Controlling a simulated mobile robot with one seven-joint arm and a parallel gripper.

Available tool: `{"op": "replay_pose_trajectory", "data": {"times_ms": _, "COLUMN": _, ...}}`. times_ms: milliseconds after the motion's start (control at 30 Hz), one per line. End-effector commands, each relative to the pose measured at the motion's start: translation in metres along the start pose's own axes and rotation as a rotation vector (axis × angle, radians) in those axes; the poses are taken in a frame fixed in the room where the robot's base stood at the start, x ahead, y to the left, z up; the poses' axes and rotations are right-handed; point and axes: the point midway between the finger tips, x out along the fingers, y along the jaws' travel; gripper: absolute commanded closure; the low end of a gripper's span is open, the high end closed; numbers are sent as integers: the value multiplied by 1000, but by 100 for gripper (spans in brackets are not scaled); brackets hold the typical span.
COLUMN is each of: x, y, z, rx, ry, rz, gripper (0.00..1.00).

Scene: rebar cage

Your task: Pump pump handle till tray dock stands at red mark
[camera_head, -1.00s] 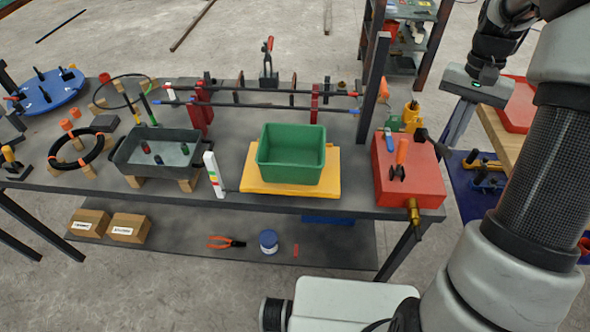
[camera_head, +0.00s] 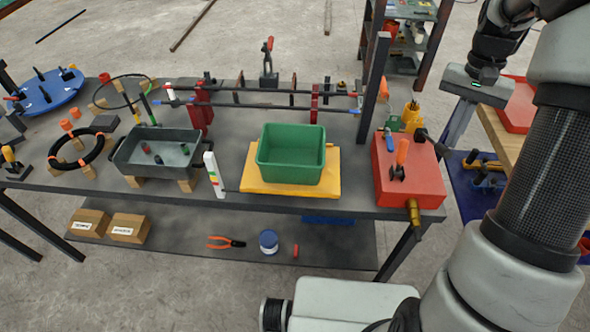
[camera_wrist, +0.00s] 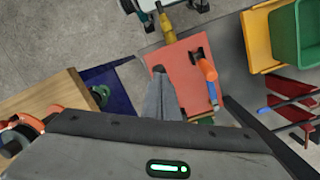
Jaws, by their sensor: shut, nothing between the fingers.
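The yellow tray dock (camera_head: 247,181) carries a green tray (camera_head: 290,160) and sits low over the table. A white post (camera_head: 209,163) with coloured marks stands just left of it; the marks are too small to compare exactly with the dock's height.
A dark upright post (camera_head: 375,85) stands behind the box. A grey tub (camera_head: 128,156) is further left. A wooden bench (camera_wrist: 40,100) is beside my gripper.

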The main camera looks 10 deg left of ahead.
Motion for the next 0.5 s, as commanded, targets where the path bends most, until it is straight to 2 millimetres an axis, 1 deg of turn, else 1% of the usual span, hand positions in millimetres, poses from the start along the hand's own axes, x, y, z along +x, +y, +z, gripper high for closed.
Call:
{"op": "replay_pose_trajectory", "data": {"times_ms": 367, "x": 0, "y": 0, "z": 0, "rx": 0, "ry": 0, "rz": 0, "gripper": 100}}
{"op": "replay_pose_trajectory", "data": {"times_ms": 500, "x": 4, "y": 0, "z": 1, "rx": 0, "ry": -1, "rz": 0, "gripper": 100}}
